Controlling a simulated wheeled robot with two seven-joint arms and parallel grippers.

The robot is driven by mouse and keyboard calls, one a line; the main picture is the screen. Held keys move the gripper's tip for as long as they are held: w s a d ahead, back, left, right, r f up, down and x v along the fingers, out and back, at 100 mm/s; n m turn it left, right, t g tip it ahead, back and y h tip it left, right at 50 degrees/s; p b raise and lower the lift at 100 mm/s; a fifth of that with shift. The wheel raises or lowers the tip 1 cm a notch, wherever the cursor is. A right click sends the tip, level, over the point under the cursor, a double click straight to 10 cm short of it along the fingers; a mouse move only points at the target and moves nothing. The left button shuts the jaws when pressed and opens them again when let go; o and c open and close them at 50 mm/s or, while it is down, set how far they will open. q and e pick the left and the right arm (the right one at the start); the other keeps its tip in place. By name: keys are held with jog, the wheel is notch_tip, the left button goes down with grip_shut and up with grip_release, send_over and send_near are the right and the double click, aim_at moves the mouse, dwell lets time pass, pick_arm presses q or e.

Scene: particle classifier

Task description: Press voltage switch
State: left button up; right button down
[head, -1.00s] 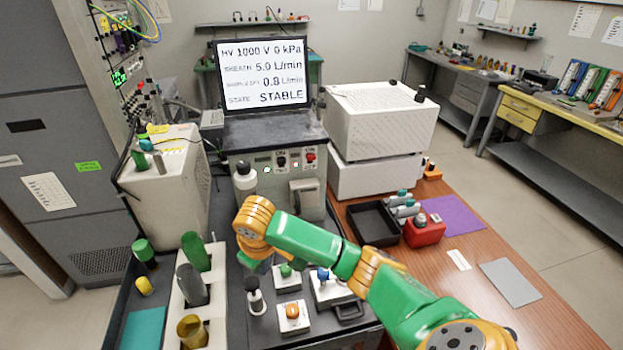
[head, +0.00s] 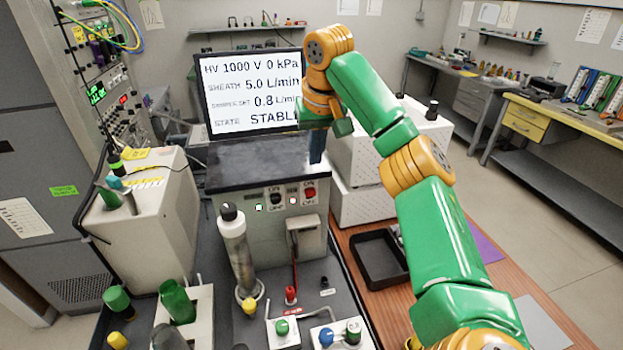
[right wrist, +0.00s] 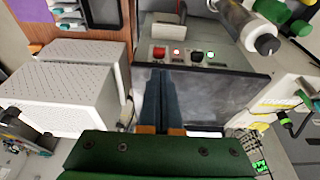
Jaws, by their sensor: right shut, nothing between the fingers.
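The voltage display (head: 252,90) reads HV 1000 V, 0 kPa and STABLE. I cannot tell from the labels which is the voltage switch. My right gripper (head: 317,158) points down over the right end of the box top, above the switches and apart from them. In the right wrist view its dark fingers (right wrist: 161,75) are together and empty, and the red switch (right wrist: 158,52) shows just past the tips. My left gripper is not in view.
Green (head: 282,327) and blue (head: 326,336) knobs sit on white bases at the front. A white perforated case (head: 365,150) stands right of the box, and a black tray (head: 379,259) lies on the table.

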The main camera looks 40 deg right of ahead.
jog(key=f, duration=0.1)
send_over(311, 191)
jog(key=s, duration=0.2)
jog(key=f, duration=0.7)
jog(key=shift+w+a, duration=0.15)
jog(key=shift+a, duration=0.25)
jog(key=shift+a+f, duration=0.15)
jog(key=shift+f, duration=0.65)
jog(key=shift+w+d+f, duration=0.25)
jog(key=shift+w, duration=0.15)
jog(key=shift+s+a+f+b, duration=0.1)
jog(key=shift+s+f+b, duration=0.1)
jog(key=shift+f, duration=0.45)
jog(key=shift+s+a+f+b, duration=0.1)
jog(key=shift+f+b, duration=0.05)
jog(key=shift+f, duration=0.5)
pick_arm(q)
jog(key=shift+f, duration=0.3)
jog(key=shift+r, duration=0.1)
pick_arm(e)
jog(key=shift+w+d+r, duration=0.1)
jog(key=shift+r, duration=0.05)
